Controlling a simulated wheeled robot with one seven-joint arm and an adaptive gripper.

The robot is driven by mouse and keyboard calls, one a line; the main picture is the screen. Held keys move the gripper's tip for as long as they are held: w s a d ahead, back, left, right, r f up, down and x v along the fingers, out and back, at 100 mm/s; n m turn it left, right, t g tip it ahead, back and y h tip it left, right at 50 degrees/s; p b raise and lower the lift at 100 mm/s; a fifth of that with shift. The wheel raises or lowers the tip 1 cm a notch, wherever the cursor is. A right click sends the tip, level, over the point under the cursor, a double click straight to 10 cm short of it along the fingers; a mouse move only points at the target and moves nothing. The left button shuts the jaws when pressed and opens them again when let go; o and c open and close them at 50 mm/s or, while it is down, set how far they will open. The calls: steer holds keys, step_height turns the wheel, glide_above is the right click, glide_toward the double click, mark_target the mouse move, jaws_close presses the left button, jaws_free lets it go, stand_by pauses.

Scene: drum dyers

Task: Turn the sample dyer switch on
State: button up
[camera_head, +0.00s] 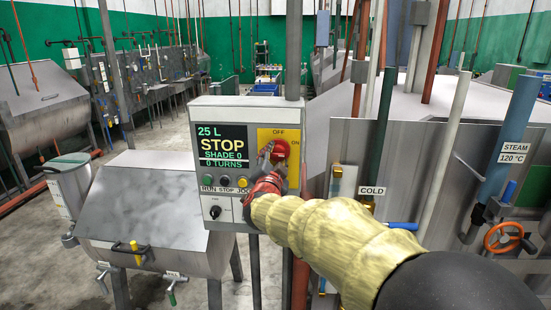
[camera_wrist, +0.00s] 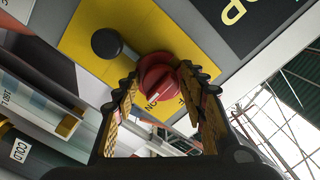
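The sample dyer switch is a red rotary knob (camera_head: 281,148) on a yellow plate (camera_head: 265,138) marked OFF at the top and ON at the upper right. It sits on the control box (camera_head: 198,165), whose screen (camera_head: 222,146) reads 25 L, STOP, SHADE 0, 0 TURNS. My gripper (camera_head: 272,160) is at the knob and partly covers it. In the wrist view the knob (camera_wrist: 158,72) lies between my fingertips, which appear to touch both its sides. A white mark on the knob shows near the labels; its exact setting is hard to read.
A black round knob (camera_wrist: 107,43) sits on the yellow plate beside the red one. RUN, STOP and JOG buttons (camera_head: 225,181) are below the screen. The sample dyer drum (camera_head: 150,235) is at the lower left. Pipes and a COLD label (camera_head: 372,190) are close right.

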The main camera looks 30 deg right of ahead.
steer(key=shift+o, duration=1.1)
steer(key=v, duration=1.2)
